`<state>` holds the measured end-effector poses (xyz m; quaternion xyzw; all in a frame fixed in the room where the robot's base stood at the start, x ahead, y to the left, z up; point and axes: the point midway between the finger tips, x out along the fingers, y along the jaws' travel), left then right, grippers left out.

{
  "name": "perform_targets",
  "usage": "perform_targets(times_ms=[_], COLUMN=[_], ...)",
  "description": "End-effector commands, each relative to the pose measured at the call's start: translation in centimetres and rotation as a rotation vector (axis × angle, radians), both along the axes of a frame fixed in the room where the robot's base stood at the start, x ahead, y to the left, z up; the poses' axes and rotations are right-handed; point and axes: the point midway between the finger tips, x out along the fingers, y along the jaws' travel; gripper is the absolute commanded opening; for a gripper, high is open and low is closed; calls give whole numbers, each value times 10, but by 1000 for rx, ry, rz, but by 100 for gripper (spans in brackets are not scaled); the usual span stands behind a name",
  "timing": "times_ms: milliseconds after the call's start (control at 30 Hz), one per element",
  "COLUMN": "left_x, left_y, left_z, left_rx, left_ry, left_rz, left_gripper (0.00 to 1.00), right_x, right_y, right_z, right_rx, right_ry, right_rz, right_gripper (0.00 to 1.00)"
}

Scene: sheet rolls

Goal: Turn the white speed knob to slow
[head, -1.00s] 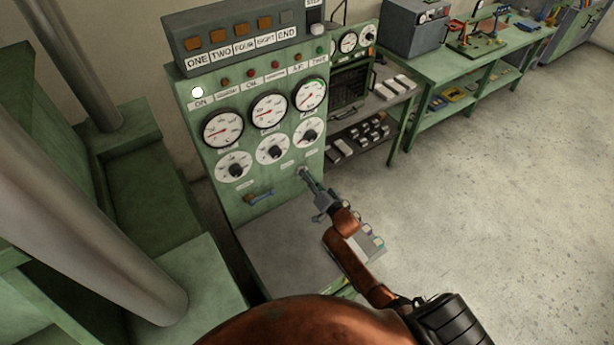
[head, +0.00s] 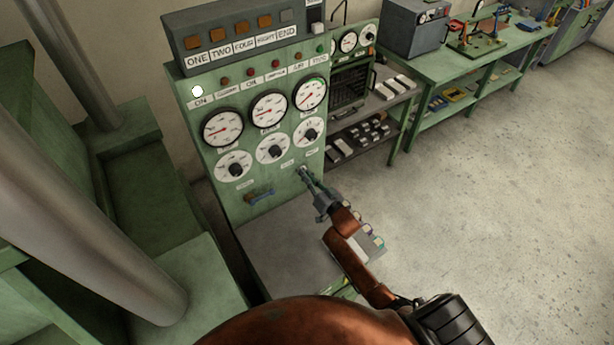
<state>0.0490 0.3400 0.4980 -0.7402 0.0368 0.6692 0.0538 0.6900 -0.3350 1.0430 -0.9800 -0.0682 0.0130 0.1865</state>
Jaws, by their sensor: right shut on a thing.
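The green control panel (head: 185,115) stands in the middle left of the head view. My right gripper (head: 307,177) reaches its lower right part, below the row of dials with black pointers. Its fingers are shut on a small pale knob (head: 302,171) on the panel face, which looks like the white speed knob. The fingers cover most of the knob, so its pointing direction and the slow mark cannot be read. My left gripper is out of view.
Three red-needled gauges (head: 268,109) sit above three dials (head: 272,148). A grey ledge (head: 275,235) lies below. A green workbench (head: 455,70) stands at the back right, with open floor before it.

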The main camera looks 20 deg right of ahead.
Motion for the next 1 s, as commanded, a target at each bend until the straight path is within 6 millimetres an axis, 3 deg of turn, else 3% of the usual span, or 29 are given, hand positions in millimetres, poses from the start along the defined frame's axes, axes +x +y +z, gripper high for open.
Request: perform_targets(times_ms=[1000], left_x=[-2], left_y=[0], left_z=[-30], left_rx=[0], left_ry=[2], left_rz=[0], left_gripper=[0], right_x=[-1], right_y=[2], right_z=[-3], right_rx=[-905], right_ry=[-124], right_rz=[0], right_gripper=[0])
